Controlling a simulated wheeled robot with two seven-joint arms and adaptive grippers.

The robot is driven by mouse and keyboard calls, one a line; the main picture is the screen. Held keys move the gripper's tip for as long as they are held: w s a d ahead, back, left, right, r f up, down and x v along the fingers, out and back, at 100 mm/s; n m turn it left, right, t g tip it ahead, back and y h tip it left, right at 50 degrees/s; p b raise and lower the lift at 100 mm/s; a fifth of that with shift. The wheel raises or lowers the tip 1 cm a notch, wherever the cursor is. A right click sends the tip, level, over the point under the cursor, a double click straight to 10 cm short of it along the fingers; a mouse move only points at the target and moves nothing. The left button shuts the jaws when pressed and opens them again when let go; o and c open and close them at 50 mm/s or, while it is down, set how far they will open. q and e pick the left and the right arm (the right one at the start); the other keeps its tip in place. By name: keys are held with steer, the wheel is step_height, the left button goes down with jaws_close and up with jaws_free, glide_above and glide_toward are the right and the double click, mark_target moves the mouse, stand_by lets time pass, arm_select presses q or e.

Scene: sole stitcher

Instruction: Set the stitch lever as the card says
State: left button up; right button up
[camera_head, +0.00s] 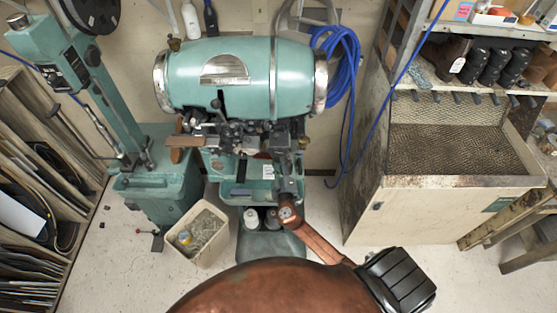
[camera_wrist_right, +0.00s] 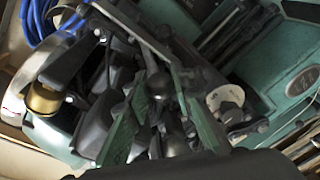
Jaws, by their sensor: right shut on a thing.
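The teal stitching machine (camera_head: 240,80) stands at the back middle with dark mechanism under its drum. My right gripper (camera_head: 281,140) is at the right part of this mechanism. In the right wrist view my right gripper (camera_wrist_right: 160,95) has its green-padded fingers closed around a dark round lever knob (camera_wrist_right: 158,84). The lever's setting cannot be read, as the fingers and arm hide much of it. A small white label (camera_head: 268,172) shows below the mechanism; its writing is too small to read, and I cannot tell whether it is the card. My left gripper is not in view.
A waste bin (camera_head: 201,235) stands on the floor at the front left of the machine. A teal post machine (camera_head: 150,200) is left of it. A wooden cabinet with a mesh tray (camera_head: 450,150) stands right. A blue hose (camera_head: 343,65) hangs behind.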

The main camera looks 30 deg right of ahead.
jaws_close()
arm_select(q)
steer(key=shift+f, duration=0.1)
